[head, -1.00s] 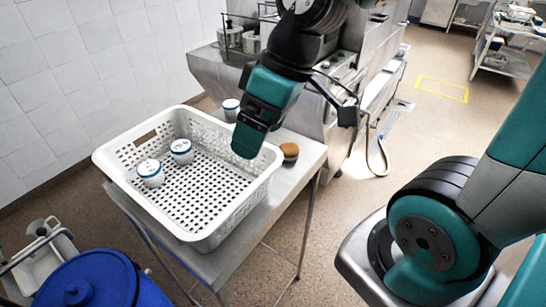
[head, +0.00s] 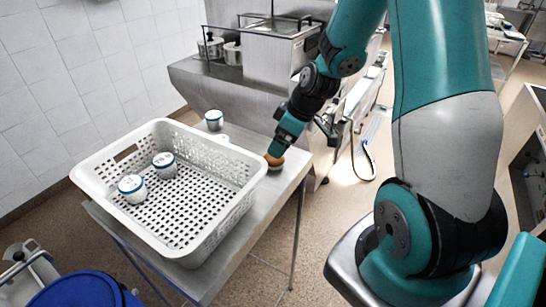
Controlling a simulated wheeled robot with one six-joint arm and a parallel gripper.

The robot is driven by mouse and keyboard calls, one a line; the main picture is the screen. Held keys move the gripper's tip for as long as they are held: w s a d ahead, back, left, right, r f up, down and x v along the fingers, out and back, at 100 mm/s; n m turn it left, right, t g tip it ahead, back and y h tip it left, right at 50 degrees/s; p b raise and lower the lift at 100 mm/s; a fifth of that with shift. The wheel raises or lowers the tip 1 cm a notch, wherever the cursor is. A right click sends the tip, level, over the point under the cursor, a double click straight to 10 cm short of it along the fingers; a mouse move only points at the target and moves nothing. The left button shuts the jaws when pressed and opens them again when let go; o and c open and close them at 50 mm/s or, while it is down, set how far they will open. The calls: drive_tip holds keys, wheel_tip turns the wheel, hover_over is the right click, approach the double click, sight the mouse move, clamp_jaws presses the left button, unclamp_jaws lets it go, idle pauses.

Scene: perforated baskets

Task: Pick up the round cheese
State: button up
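The round cheese (head: 275,163) is a small orange-brown piece on the metal table, just right of the white basket. My gripper (head: 279,148) points down at the cheese from above, at its upper edge. The fingers are small here and partly merge with the cheese, so I cannot tell whether they are open or shut, or whether they touch it. The cheese's upper part is partly hidden by the gripper.
A white perforated basket (head: 225,220) fills much of the metal table (head: 262,205). Two white cups with blue rims (head: 164,165) (head: 132,189) stand in it. Another such cup (head: 214,120) stands behind the basket. A blue lidded bin (head: 75,293) is at lower left.

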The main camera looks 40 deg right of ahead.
sight(274, 160)
drive_tip(key=shift+x, duration=1.2)
drive_tip(key=shift+d+p+x, duration=0.2)
drive_tip(key=shift+p+x, duration=0.45)
drive_tip(key=shift+x, duration=0.65)
drive_tip(key=shift+d+p+x, duration=0.15)
drive_tip(key=shift+p+x, duration=0.5)
drive_tip(key=shift+x, duration=0.65)
drive_tip(key=shift+f, duration=0.1)
drive_tip(key=c, duration=1.1)
